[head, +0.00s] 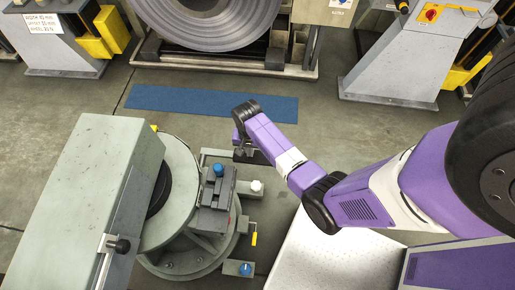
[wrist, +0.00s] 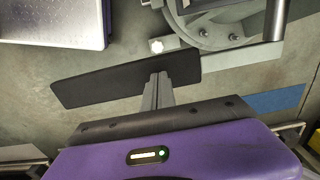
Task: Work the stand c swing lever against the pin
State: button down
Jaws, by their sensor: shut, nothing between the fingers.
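My gripper (head: 240,152) hangs at the end of my purple arm, beyond the grey round-based stand (head: 180,262). In the wrist view its fingers (wrist: 158,78) are together with nothing between them. A white knob (head: 257,186) sits on a bracket at the stand's right side; it also shows in the wrist view (wrist: 156,46), just beyond the fingertips and apart from them. The stand also carries a blue knob (head: 218,170), a lower blue knob (head: 245,268) and a yellow handle (head: 254,238). I cannot tell which part is the swing lever, and I cannot make out the pin.
A large grey housing (head: 80,190) stands left of the round stand. A dark flat plate or mat (wrist: 95,82) lies below my fingers in the wrist view. A blue mat (head: 210,103) lies on the floor before a steel coil (head: 210,20). Floor is clear right of the mat.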

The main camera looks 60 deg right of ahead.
notch_tip(320, 180, up, 7)
jog(key=p, duration=0.7)
dwell(0.6)
